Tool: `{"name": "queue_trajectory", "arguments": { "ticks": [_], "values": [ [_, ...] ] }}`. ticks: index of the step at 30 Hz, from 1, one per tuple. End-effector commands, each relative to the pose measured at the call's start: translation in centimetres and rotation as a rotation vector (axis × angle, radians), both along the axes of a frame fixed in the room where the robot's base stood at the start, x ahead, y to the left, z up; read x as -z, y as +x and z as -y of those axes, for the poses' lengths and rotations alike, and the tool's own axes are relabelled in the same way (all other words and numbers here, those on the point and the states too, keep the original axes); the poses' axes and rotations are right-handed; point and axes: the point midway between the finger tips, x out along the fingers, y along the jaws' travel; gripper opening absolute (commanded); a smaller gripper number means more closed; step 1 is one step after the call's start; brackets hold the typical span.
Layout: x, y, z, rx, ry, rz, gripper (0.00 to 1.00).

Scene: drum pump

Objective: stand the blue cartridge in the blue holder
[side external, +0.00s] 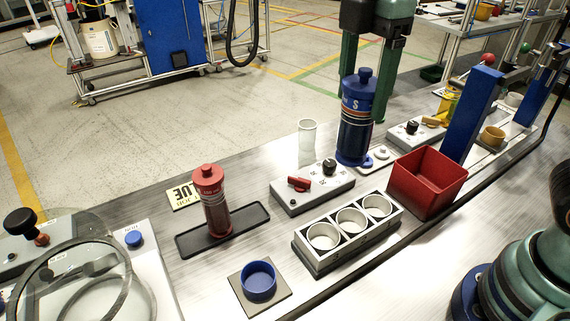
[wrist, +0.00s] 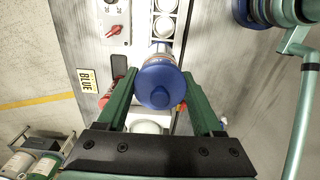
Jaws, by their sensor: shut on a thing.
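The blue cartridge (side external: 357,120) stands upright between the green fingers of my gripper (side external: 363,98) at the back of the bench. My gripper is shut on it. In the wrist view the cartridge's blue knobbed cap (wrist: 160,85) sits between the two fingers (wrist: 160,95). I cannot tell whether its blue base touches the bench. The blue holder (side external: 258,281) is a short, empty blue ring on a grey square plate at the front of the bench. It lies well to the left of and nearer than the cartridge; I cannot make it out in the wrist view.
A red cartridge (side external: 212,202) stands in a black tray (side external: 245,229). Between the cartridge and holder are a switch box (side external: 313,190) and a three-cup rack (side external: 335,246). A red bin (side external: 428,184) and blue post (side external: 472,115) stand right; a clear cylinder (side external: 307,138) stands left.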

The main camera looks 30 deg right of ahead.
Motion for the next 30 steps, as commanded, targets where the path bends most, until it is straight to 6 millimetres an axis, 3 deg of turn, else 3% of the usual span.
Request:
{"name": "queue_trajectory", "arguments": {
  "ticks": [9, 15, 23, 30],
  "values": [
    [0.3, 0.6, -10.9, -0.008, -0.002, -0.002, 0.00],
    [0.9, -0.3, -16.3, -0.002, -0.001, -0.001, 0.00],
    [2.5, -0.9, -18.2, 0.004, -0.002, -0.002, 0.00],
    [8.2, -0.9, -18.1, 0.004, -0.004, -0.003, 0.00]
  ]
}}
